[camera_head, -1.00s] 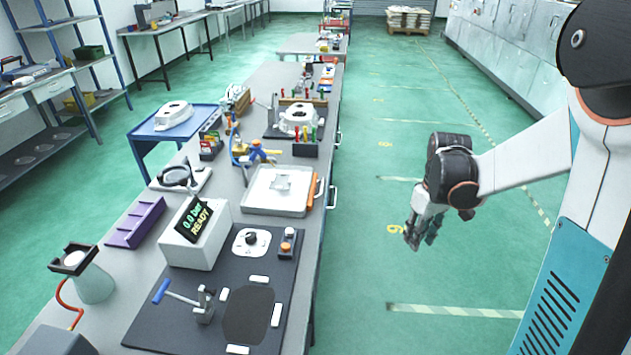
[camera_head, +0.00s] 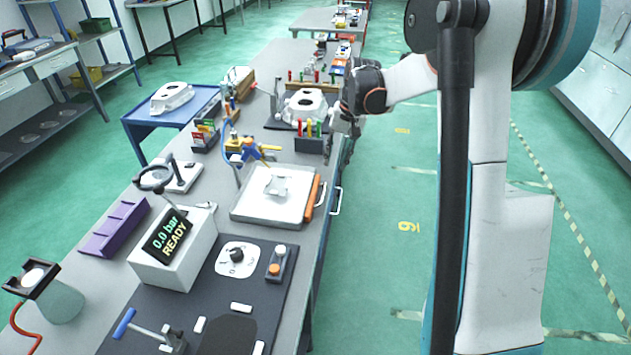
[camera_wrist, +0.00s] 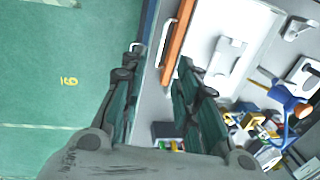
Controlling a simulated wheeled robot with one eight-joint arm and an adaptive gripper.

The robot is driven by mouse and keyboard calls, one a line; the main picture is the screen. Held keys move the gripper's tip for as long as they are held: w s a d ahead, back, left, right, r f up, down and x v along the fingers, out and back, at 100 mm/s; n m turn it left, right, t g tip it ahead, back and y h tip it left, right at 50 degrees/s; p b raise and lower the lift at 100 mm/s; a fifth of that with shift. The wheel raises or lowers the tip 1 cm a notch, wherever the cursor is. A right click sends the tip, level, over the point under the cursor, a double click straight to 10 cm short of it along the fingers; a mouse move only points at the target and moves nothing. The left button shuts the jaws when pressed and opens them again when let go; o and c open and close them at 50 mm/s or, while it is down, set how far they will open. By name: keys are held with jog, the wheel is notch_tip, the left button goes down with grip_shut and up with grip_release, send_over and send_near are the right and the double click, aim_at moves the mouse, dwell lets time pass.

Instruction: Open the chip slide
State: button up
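I cannot be sure which part is the chip slide; nothing visible is labelled so. A shallow pale tray (camera_head: 248,208) with a light metal piece in it lies on the bench. An orange bar (camera_head: 313,197) runs along its right side, and a white handle (camera_head: 336,200) sticks out from the bench edge beside it. In the wrist view the tray (camera_wrist: 210,83), the orange bar (camera_wrist: 179,42) and the white handle (camera_wrist: 168,52) show beyond the fingers. My gripper (camera_head: 345,128) is near the bench's right edge, beyond the tray. In the wrist view my gripper (camera_wrist: 162,60) is open and empty.
A white casting (camera_head: 303,104) and a dark holder with coloured handles (camera_head: 310,143) stand close to my gripper. A blue and yellow clamp-like tool (camera_head: 252,150) is left of it. A display box (camera_head: 172,250) stands nearer. The green floor to the right is clear.

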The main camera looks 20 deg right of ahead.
jog(key=b, duration=0.4)
send_near(324, 194)
jog(key=f, duration=0.5)
jog(key=w+a+f, duration=0.1)
jog(key=f, duration=0.1)
jog(key=shift+a+f, duration=0.1)
jog(key=shift+f, duration=0.2)
grip_shut()
